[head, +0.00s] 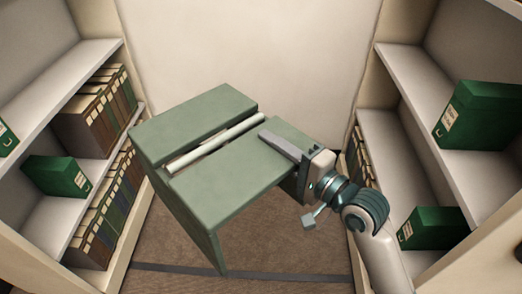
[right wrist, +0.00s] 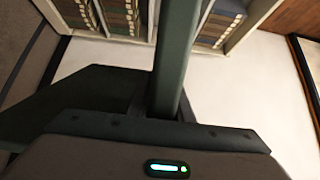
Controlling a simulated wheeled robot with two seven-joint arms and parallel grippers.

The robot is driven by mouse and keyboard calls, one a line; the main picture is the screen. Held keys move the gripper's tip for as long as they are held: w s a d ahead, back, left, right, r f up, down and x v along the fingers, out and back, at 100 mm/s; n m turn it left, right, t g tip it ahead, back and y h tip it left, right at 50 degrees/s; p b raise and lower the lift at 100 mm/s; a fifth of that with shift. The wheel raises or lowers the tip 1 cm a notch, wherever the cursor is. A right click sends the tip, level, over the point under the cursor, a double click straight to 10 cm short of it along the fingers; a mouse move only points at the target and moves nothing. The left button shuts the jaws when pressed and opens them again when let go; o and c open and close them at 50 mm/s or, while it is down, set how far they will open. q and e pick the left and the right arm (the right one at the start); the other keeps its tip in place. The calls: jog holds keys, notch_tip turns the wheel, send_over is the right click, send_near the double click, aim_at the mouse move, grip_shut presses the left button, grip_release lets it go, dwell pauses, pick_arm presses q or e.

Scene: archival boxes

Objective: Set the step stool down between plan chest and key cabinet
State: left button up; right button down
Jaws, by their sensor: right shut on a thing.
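The step stool (head: 205,190) is green, with a slot across its top and a pale bar along the slot. It is held up, tilted, in the middle of the head view, one side panel hanging down towards me. My right gripper (head: 283,148) is shut on the right edge of its top, one grey finger lying over the surface. In the right wrist view the stool (right wrist: 176,60) shows as a green strip rising from between the fingers (right wrist: 165,108). My left gripper is out of view. I cannot make out the plan chest or the key cabinet.
Shelves with green boxes (head: 57,176) and bound volumes (head: 92,122) stand on the left. More shelves with green boxes (head: 480,115) stand on the right. A pale wall (head: 245,45) closes the far end. Brown floor (head: 290,240) with a dark strip shows between the shelves.

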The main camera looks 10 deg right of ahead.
aim_at(292, 142)
jog(key=d+m+t+h, duration=0.1)
jog(key=w+d+f+m+h, duration=0.1)
jog(key=d+h, duration=0.1)
jog(key=d+m+t+h, duration=0.1)
jog(key=d+h, duration=0.1)
jog(key=shift+w+f+m+t, duration=0.2)
jog(key=shift+w+m+t, duration=0.1)
jog(key=shift+w+m, duration=0.1)
jog(key=d+f+m+h, duration=0.2)
jog(key=d+m+h, duration=0.1)
jog(key=d+h, duration=0.2)
jog(key=shift+s+d+f+t+h, duration=0.2)
jog(key=shift+s+d+t+h, duration=0.15)
jog(key=shift+d, duration=0.3)
jog(key=shift+w, duration=0.1)
